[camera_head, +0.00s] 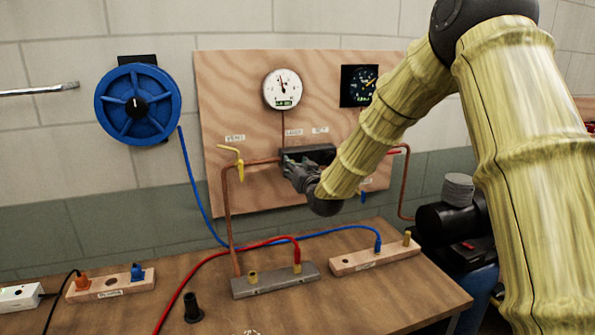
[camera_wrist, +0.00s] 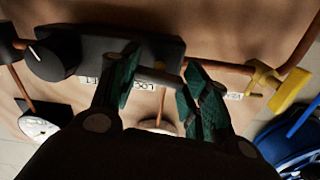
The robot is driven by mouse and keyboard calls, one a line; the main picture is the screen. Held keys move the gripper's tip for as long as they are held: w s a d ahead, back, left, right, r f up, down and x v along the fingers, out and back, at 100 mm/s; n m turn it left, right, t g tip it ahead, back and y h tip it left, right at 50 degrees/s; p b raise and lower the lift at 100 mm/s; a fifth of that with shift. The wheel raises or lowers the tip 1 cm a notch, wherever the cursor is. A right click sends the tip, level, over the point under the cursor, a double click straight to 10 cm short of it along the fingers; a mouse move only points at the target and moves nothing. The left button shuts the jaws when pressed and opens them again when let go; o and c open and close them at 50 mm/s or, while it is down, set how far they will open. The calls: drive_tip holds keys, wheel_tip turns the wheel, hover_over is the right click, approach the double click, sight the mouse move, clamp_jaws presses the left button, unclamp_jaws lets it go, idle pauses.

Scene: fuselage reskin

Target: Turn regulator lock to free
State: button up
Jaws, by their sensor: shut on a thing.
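The regulator is a dark block (camera_head: 322,153) on the wooden board, below the white gauge; it also shows in the wrist view (camera_wrist: 95,42). Its round knob (camera_wrist: 50,58) with a white pointer line sits at the left in the wrist view. My gripper (camera_head: 293,170) is at the left part of the regulator. In the wrist view, my gripper (camera_wrist: 158,82) has its green-padded fingers on either side of a short grey lever (camera_wrist: 157,77), beside the LOCK label (camera_wrist: 152,86). It is shut on this lock lever. The lever's ends are partly hidden by the fingers.
A yellow vent valve handle (camera_head: 239,168) stands left of my gripper on the copper pipe (camera_head: 226,215). The white gauge (camera_head: 283,89) and a black gauge (camera_head: 359,86) are above. A blue wheel (camera_head: 137,104) hangs on the wall. The bench (camera_head: 340,290) carries hose fittings.

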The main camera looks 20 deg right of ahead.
drive_tip(key=m+b, duration=0.2)
drive_tip(key=m, duration=0.1)
drive_tip(key=m+b, duration=0.2)
drive_tip(key=m, duration=0.1)
drive_tip(key=m+b, duration=0.3)
drive_tip(key=shift+d+f, duration=0.1)
drive_tip(key=shift+f, duration=0.15)
drive_tip(key=shift+m+b, duration=0.8)
drive_tip(key=shift+m, duration=0.2)
clamp_jaws()
drive_tip(key=m+b, duration=0.3)
drive_tip(key=m, duration=0.2)
drive_tip(key=shift+r+b, duration=0.1)
drive_tip(key=shift+b, duration=0.3)
